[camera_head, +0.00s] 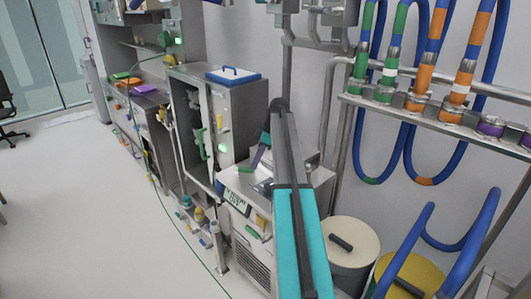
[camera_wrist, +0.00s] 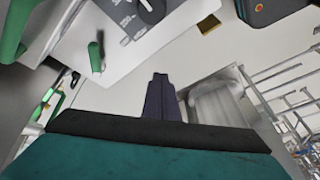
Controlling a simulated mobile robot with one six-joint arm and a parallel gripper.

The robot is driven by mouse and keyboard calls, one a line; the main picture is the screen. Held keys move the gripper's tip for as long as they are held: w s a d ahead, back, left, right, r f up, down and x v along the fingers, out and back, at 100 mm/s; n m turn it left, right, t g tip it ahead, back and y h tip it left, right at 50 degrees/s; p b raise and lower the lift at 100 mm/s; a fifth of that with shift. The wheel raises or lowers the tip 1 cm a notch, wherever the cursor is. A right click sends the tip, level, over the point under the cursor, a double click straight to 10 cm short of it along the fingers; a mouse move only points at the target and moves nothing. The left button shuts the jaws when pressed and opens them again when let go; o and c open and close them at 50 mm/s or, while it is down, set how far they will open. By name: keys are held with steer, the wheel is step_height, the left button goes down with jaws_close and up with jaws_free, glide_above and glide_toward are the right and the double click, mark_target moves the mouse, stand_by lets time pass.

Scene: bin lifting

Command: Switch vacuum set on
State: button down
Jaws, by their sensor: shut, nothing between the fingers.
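A white and grey unit with a dark-printed label (camera_head: 235,200), likely the vacuum set, stands below and beyond my arm in the head view. In the wrist view its pale panel (camera_wrist: 135,60) fills the upper left, with a dark round knob (camera_wrist: 151,9) cut off by the top edge. A green handle (camera_wrist: 96,56) is on the panel left of my fingers. My gripper (camera_wrist: 160,77) is shut and empty, its dark fingers together, in front of and apart from the panel. In the head view my gripper (camera_head: 257,159) hangs over the unit's top, partly hidden by my arm.
A steel cabinet (camera_head: 237,115) with a blue-lidded box (camera_head: 233,75) stands behind. Two lidded bins, white (camera_head: 353,235) and yellow (camera_head: 425,270), stand at the right. Blue hoses (camera_head: 375,181) hang from a rail.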

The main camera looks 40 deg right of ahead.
steer(key=s+a+f+g+b, duration=0.2)
steer(key=s+a+f, duration=0.2)
steer(key=a+f, duration=0.7)
steer(key=s+a+f+g+b, duration=0.1)
steer(key=s+a+f+g, duration=0.15)
steer(key=a+f, duration=0.9)
steer(key=s+a+f+g+b, duration=0.15)
steer(key=s+a+f, duration=0.25)
steer(key=a+f, duration=0.75)
steer(key=s+a+f+m+g+h+b, duration=0.15)
steer(key=s+a+f, duration=0.25)
steer(key=s+f, duration=0.7)
steer(key=s+a+f+m+g+b, duration=0.15)
steer(key=s+a+f, duration=0.35)
steer(key=s+f, duration=0.65)
steer(key=s+d+m+t+h, duration=0.1)
steer(key=s+m, duration=0.5)
steer(key=s, duration=0.6)
steer(key=shift+d+f+h+b, duration=0.15)
steer(key=shift+f+h+b, duration=0.25)
steer(key=shift+h, duration=0.35)
steer(key=shift+w+r, duration=0.1)
